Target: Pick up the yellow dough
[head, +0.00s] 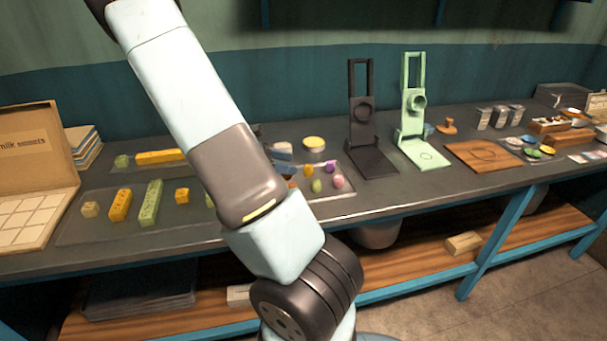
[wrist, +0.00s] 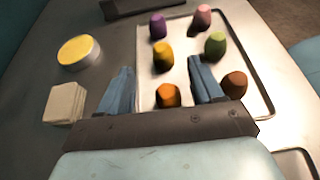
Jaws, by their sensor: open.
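The yellow dough (wrist: 163,57) is a small rounded lump on a pale-rimmed tray (wrist: 262,72); it also shows in the head view (head: 308,171). In the wrist view it lies ahead of my gripper (wrist: 162,82), beyond the fingertips and roughly in line with the gap between them. My gripper is open, its two blue fingers apart with nothing held. An orange dough (wrist: 167,96) shows between the fingers, nearer the palm. In the head view my arm covers part of the table, and the blue fingers show beside the tray.
Purple (wrist: 158,26), pink (wrist: 203,18), green (wrist: 215,45) and brown (wrist: 234,85) doughs share the tray. A round tin with a yellow top (wrist: 78,52) and a pale block (wrist: 65,104) stand to the left. A black press (head: 365,140) and a green press (head: 420,130) stand right of the tray.

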